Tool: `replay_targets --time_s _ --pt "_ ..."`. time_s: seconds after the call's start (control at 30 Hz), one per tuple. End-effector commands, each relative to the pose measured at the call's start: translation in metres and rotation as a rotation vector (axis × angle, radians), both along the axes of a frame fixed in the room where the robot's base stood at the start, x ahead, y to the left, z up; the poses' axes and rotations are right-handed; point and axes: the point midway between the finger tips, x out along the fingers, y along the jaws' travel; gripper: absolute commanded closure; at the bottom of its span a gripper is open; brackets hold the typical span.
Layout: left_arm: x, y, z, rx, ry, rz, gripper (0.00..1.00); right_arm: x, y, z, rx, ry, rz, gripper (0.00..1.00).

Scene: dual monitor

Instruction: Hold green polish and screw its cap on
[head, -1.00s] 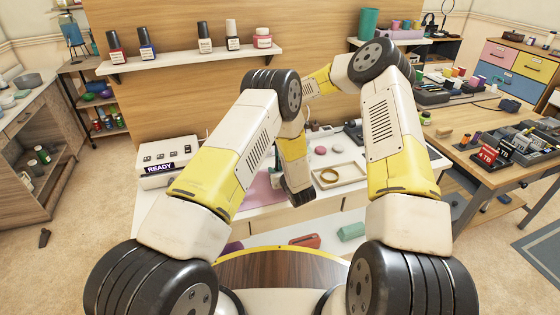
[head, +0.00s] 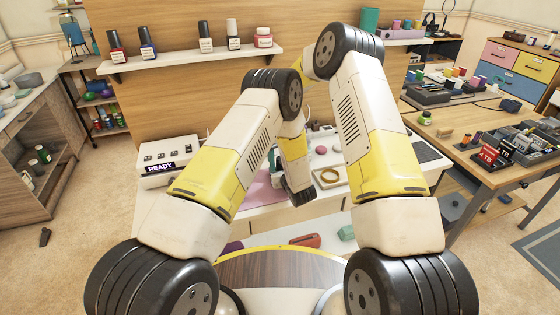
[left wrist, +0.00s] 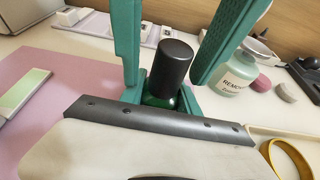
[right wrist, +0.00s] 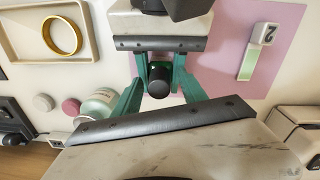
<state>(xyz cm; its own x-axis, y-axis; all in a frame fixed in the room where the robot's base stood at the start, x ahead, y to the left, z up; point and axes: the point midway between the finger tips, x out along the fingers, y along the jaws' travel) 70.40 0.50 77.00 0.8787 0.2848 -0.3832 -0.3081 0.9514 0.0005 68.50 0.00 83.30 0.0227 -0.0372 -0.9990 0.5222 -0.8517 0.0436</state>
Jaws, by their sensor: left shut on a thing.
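The green polish bottle (left wrist: 160,101) stands upright in the left wrist view, mostly hidden behind my left gripper's front. My left gripper (left wrist: 160,95) is shut on it with short teal fingers. A black cap (left wrist: 173,62) sits over the bottle's top; I cannot tell how tightly it is seated. The cap also shows end-on in the right wrist view (right wrist: 159,80). My right gripper (right wrist: 158,75) has its two teal fingers open on either side of the cap, with gaps visible. In the head view my arms hide both grippers and the bottle.
A pink mat (right wrist: 215,60) lies beside the bottle with a green-and-white numbered block (right wrist: 257,50) on it. A remover jar (left wrist: 240,78) stands close by the right gripper's finger. A tray with a gold ring (right wrist: 61,36) and a READY box (head: 168,160) are also on the table.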

Motion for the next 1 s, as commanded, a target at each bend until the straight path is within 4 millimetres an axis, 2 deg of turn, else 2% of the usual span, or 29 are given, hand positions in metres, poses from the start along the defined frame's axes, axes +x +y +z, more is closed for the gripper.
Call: replay_targets --time_s 0.23,0.53,0.8,0.87,1.0 --pt "0.0 0.0 0.0 -0.001 -0.001 0.0 1.0 0.0 0.0 0.005 0.0 0.0 0.001 0.5" --pt "0.0 0.0 0.0 -0.001 -0.001 0.0 1.0 0.0 0.0 0.041 0.0 -0.002 0.001 0.5" --pt "0.0 0.0 0.0 -0.001 -0.001 0.0 1.0 0.0 0.0 0.045 -0.001 0.001 0.002 0.5" --pt "0.0 0.0 0.0 -0.001 -0.001 0.0 1.0 0.0 0.0 0.046 0.001 0.001 0.003 0.45" --pt "0.0 0.0 0.0 -0.001 -0.001 0.0 1.0 0.0 -0.004 0.064 0.03 -0.01 0.07 0.45"
